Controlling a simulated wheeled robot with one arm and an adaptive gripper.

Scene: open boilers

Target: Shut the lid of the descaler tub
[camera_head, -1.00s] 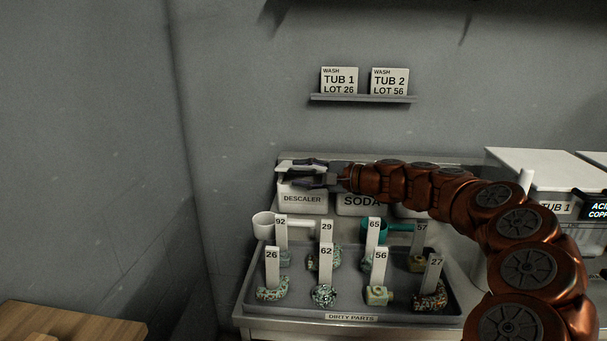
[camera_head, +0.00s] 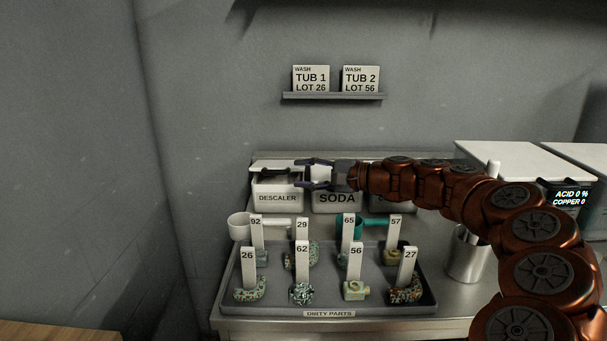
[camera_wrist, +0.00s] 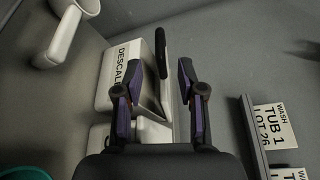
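The descaler tub (camera_head: 277,198) is a white box with a printed label, at the left end of a row of tubs by the wall. It is open, with a dark interior. Its white lid (camera_head: 272,165) stands raised at the wall side; a black handle (camera_wrist: 161,52) shows beside it in the wrist view. My gripper (camera_head: 308,174) is open and empty, just right of the tub's opening, above the soda tub's left part. In the wrist view my gripper (camera_wrist: 152,78) has its fingers spread with the tub and lid edge beyond and between them.
The soda tub (camera_head: 337,199) is directly right of the descaler tub. In front lie a white scoop (camera_head: 239,226), a teal scoop (camera_head: 357,226) and a dirty parts tray (camera_head: 330,303) with numbered tags. A sign shelf (camera_head: 333,97) is on the wall above. Larger white wash tubs stand right.

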